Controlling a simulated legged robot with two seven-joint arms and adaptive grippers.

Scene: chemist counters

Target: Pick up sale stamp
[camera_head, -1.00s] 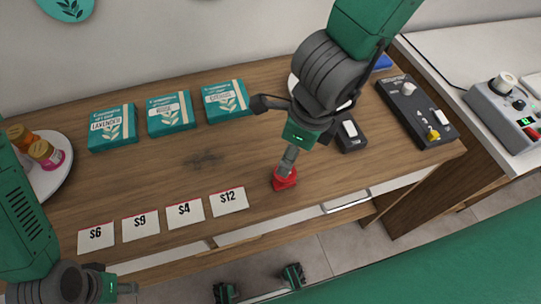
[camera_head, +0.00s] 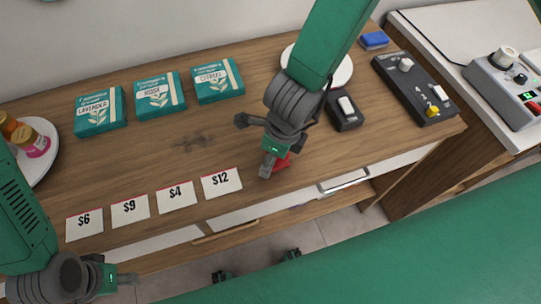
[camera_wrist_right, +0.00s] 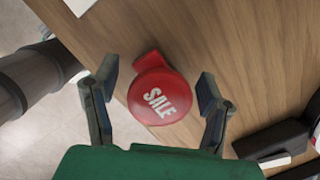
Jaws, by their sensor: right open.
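The red sale stamp (camera_head: 283,163) stands near the front edge of the wooden counter, partly hidden behind my right gripper (camera_head: 267,166). In the right wrist view the stamp (camera_wrist_right: 160,97) shows its round red top with white "SALE" lettering and a red tab at one side. My right gripper (camera_wrist_right: 158,78) is open, with one finger on each side of the stamp in that view and visible gaps between. My left gripper (camera_head: 118,279) is at the lower left, in front of the counter, away from the stamp. Its finger opening is not clear.
Price cards (camera_head: 221,182) lie in a row left of the stamp. Teal boxes (camera_head: 219,81) stand behind them. A black device with a white switch (camera_head: 345,112), a white plate (camera_head: 343,72) and a black control box (camera_head: 415,88) are to the right. The counter's middle is clear.

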